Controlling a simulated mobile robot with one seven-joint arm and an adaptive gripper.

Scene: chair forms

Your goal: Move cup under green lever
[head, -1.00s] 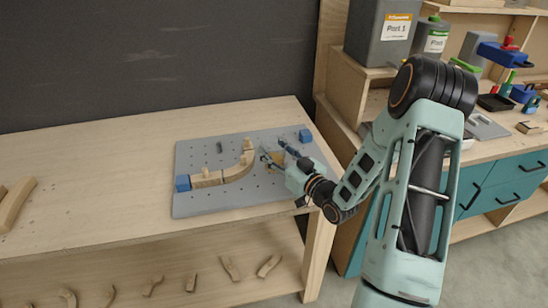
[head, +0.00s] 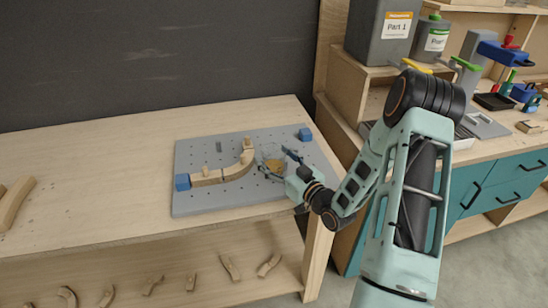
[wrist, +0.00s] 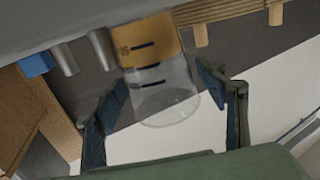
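The clear cup (head: 272,164) with an orange band and dark marks stands on the grey pegboard plate, at the right end of the curved wooden strip. The cup (wrist: 160,75) fills the middle of the wrist view. My gripper (head: 276,165) is at the cup; in the wrist view my gripper (wrist: 162,80) has one finger on each side of it, seemingly apart from its wall. The gripper looks open. The green lever (head: 466,63) shows under the Part 2 container (head: 433,36) at the upper right, partly behind my arm.
The grey plate (head: 190,154) bears blue blocks (head: 305,134) and the curved wooden strip (head: 220,176). A yellow lever (head: 416,67) is below the Part 1 container (head: 383,28). A wooden shelf side (head: 340,112) separates the table from the bench.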

